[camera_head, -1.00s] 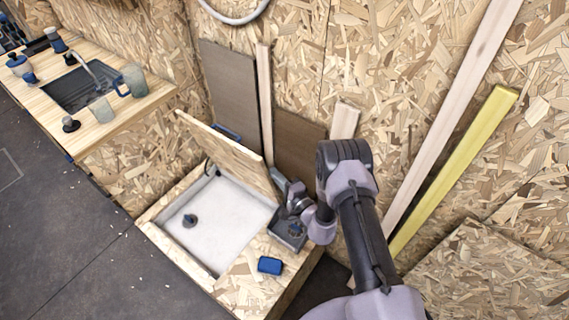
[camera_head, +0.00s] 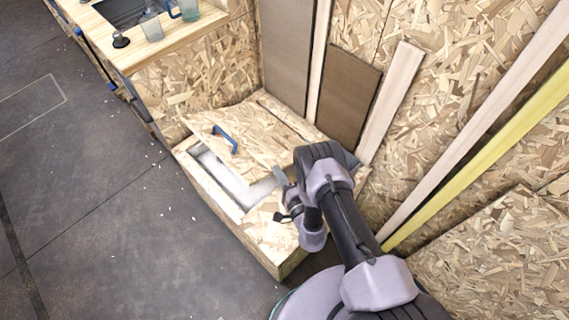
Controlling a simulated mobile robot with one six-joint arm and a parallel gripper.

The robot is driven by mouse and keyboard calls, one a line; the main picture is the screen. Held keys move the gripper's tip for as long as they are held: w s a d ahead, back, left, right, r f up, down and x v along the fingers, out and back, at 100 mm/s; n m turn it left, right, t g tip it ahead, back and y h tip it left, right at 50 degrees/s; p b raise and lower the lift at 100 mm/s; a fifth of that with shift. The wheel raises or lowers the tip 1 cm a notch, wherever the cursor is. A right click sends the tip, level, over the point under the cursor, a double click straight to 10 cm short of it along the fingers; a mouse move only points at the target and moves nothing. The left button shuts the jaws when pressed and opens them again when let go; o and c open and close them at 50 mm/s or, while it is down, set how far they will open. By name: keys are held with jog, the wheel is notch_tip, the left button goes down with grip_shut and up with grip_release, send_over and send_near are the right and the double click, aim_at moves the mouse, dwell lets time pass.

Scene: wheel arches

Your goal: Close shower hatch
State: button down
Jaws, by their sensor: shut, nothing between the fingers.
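The shower hatch (camera_head: 252,143) is a chipboard lid with a blue handle (camera_head: 225,138). It is tilted low over the white shower tray (camera_head: 228,178), its front edge still raised above the box rim (camera_head: 206,186). A strip of the tray shows under the hatch; the rest is hidden. My gripper (camera_head: 282,196) is at the right side of the hatch, close to its edge. The fingers are small and partly hidden by my wrist, and they appear shut and empty. I cannot tell whether they touch the hatch.
A counter (camera_head: 160,45) with a sink (camera_head: 120,12), cups and a jug stands at the upper left. Planks and brown panels (camera_head: 350,98) lean on the chipboard wall behind the box.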

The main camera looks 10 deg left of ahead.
jog(key=shift+s+a+f+n+b, duration=0.15)
jog(key=shift+s+f+n+b, duration=0.1)
jog(key=shift+f, duration=0.3)
jog(key=shift+s+a+f+n+b, duration=0.1)
jog(key=shift+a+f+n, duration=0.1)
jog(key=shift+f, duration=0.3)
jog(key=shift+s+a+f+n+b, duration=0.1)
jog(key=shift+s+f+n+b, duration=0.15)
jog(key=shift+f, duration=0.4)
